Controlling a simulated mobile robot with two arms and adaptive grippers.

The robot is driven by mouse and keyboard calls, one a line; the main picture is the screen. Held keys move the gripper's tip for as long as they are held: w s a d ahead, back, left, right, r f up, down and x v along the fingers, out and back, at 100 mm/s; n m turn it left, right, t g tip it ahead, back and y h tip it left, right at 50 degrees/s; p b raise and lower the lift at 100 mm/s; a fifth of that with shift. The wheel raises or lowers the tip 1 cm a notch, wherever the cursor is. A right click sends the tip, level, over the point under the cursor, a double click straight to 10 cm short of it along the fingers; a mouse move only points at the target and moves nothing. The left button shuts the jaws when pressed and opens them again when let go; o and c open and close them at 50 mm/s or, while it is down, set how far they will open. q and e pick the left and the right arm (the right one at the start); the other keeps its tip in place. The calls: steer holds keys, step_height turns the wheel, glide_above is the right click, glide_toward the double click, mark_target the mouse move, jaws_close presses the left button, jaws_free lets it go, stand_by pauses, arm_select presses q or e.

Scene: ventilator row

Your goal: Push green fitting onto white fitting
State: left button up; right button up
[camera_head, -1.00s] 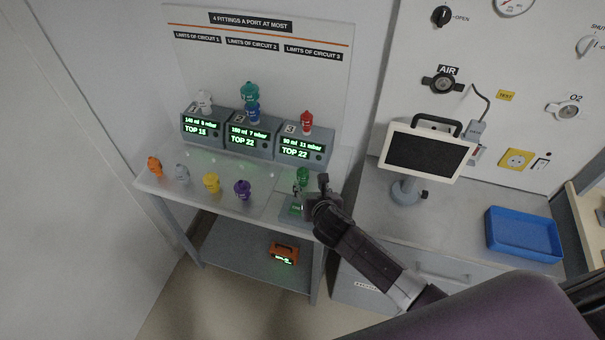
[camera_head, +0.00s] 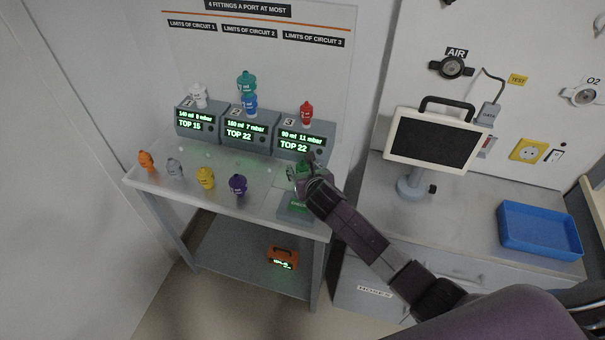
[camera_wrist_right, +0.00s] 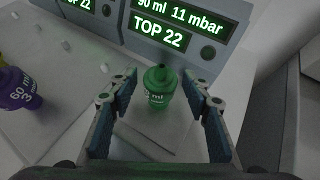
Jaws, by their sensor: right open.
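The green fitting (camera_wrist_right: 160,84) stands upright between the two spread fingers of my right gripper (camera_wrist_right: 160,108) in the right wrist view; neither finger visibly touches it. In the head view the right gripper (camera_head: 309,172) largely covers the green fitting (camera_head: 301,169), which is near the table's right end. The white fitting (camera_head: 198,95) sits on top of the leftmost ventilator unit, marked 1, at the back of the table. My left gripper is not in view.
Unit 2 (camera_head: 247,133) carries a blue fitting (camera_head: 250,104) with a teal one (camera_head: 246,81) on it. Unit 3 (camera_head: 303,143) carries a red fitting (camera_head: 306,112). Orange (camera_head: 146,160), grey (camera_head: 174,168), yellow (camera_head: 205,178) and purple (camera_head: 238,185) fittings stand along the front edge.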

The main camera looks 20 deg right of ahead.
mark_target(303, 162)
steer(key=shift+w, duration=0.15)
steer(key=shift+p, duration=0.4)
steer(key=shift+c, duration=0.6)
jaws_close()
steer(key=shift+r+p, duration=1.5)
steer(key=shift+p, duration=0.45)
